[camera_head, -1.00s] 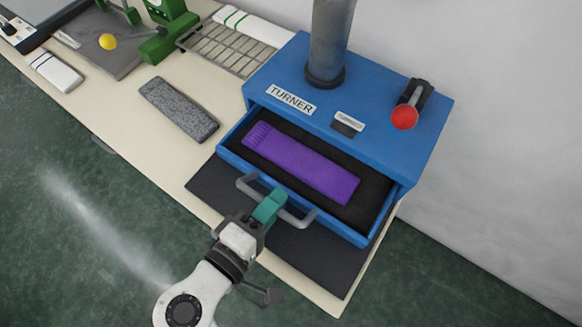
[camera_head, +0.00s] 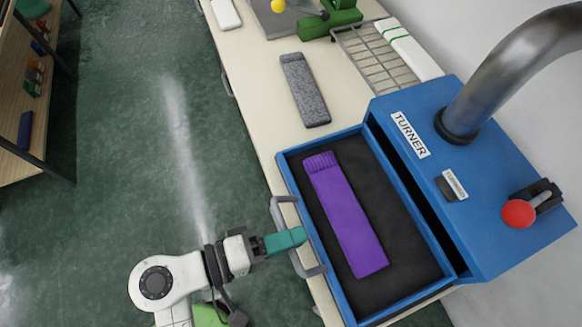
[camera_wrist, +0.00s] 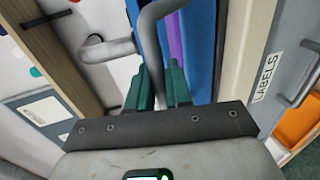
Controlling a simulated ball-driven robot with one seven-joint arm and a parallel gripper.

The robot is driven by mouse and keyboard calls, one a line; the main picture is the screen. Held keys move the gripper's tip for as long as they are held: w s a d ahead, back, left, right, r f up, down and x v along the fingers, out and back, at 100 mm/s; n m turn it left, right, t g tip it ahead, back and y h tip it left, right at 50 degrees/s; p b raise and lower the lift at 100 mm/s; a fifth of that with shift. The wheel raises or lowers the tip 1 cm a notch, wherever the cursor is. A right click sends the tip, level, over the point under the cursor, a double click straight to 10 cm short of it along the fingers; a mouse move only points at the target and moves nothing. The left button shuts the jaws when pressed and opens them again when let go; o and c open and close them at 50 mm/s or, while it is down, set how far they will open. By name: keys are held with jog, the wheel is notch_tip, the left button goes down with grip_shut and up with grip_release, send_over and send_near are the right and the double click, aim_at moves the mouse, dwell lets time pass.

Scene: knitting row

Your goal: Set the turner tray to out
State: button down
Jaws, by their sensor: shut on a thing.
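The blue turner (camera_head: 480,190) stands on the cream bench, with a white TURNER label on top. Its tray (camera_head: 285,175) is a blue drawer with a dark floor, pulled well out of the body. A purple knitted piece (camera_head: 345,215) lies flat in the tray. The tray's grey handle (camera_head: 278,212) is on its front. My gripper (camera_head: 298,238) has green fingers shut on the handle bar. In the wrist view the handle (camera_wrist: 150,40) runs between the green fingers (camera_wrist: 160,88), with the purple piece (camera_wrist: 175,40) beyond.
A red-knobbed lever (camera_head: 518,213) is on the turner. A grey knitted piece (camera_head: 304,90) lies on the bench (camera_head: 250,60), near a wire rack (camera_head: 372,58) and a folded white piece (camera_head: 410,48). Green floor is open at left; a wooden shelf (camera_head: 35,100) stands beyond.

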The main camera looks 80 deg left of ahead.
jog(key=c, duration=1.2)
grip_release()
jog(key=shift+s, duration=0.25)
jog(key=shift+s, duration=0.1)
jog(key=b+v, duration=0.1)
jog(key=v, duration=0.9)
jog(key=shift+s+d, duration=0.15)
jog(key=shift+s, duration=0.15)
jog(key=shift+s, duration=0.1)
